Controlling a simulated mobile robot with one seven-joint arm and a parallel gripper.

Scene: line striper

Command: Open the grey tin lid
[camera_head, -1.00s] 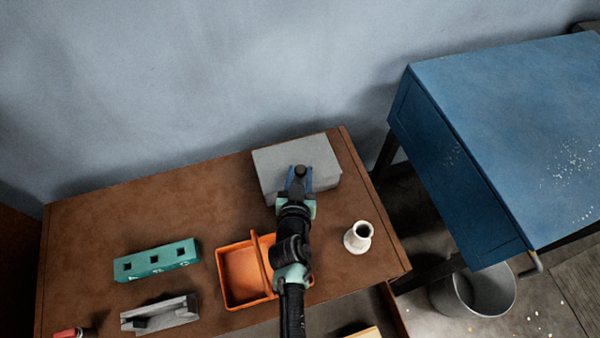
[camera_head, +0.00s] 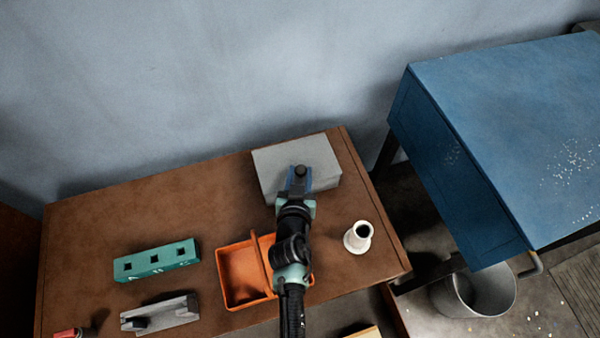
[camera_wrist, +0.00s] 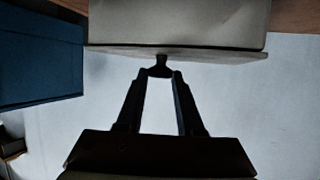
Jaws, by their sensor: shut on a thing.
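The grey tin (camera_head: 280,165) stands at the back right of the brown table, its flat lid (camera_head: 308,151) on top and looking closed. My gripper (camera_head: 299,178) reaches the tin's front from the near side. In the wrist view the tin (camera_wrist: 178,22) fills the top, and the lid's edge (camera_wrist: 215,53) shows as a thin strip below it. A small dark knob (camera_wrist: 160,66) juts from that edge. My gripper's fingertips (camera_wrist: 160,73) are shut on the knob. In the head view my gripper hides the knob.
The wall is close behind the tin.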

